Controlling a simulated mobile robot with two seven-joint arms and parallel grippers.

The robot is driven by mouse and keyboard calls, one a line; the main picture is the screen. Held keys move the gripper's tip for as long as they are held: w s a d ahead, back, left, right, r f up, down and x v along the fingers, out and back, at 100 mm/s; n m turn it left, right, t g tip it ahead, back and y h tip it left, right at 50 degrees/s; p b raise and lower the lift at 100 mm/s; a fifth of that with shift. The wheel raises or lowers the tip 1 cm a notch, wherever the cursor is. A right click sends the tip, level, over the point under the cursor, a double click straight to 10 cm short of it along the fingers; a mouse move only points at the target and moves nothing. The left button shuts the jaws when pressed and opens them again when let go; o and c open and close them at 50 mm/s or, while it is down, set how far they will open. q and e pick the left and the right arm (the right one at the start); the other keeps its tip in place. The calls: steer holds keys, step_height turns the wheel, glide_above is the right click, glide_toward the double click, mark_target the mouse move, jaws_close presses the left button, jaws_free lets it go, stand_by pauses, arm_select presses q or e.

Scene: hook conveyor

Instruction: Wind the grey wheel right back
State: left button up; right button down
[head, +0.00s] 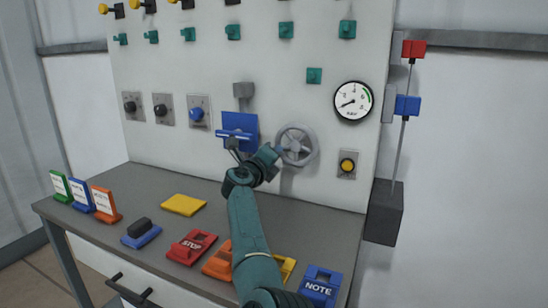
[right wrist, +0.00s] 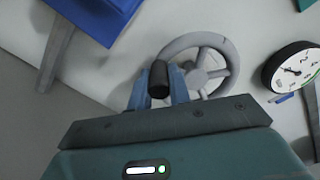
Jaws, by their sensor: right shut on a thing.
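The grey wheel (head: 297,146) is mounted on the light panel, left of and below the dial gauge. It is a spoked handwheel, and its rim and hub show in the right wrist view (right wrist: 197,79). A black handle knob (right wrist: 159,78) stands out at the wheel's left side. My right gripper (head: 277,155) is at the lower left of the wheel. In the right wrist view its two blue-grey fingers (right wrist: 159,88) are shut on the knob, one on each side. The knob is hidden in the head view. My left gripper is in neither view.
A blue bracket (head: 238,125) sticks out left of the wheel. The gauge (head: 353,100) and a yellow button (head: 347,164) are to the right. Below, the grey bench (head: 155,185) carries a red STOP block (head: 191,246), a yellow plate (head: 183,205) and other coloured signs.

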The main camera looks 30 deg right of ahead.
steer(key=c, duration=1.3)
jaws_free()
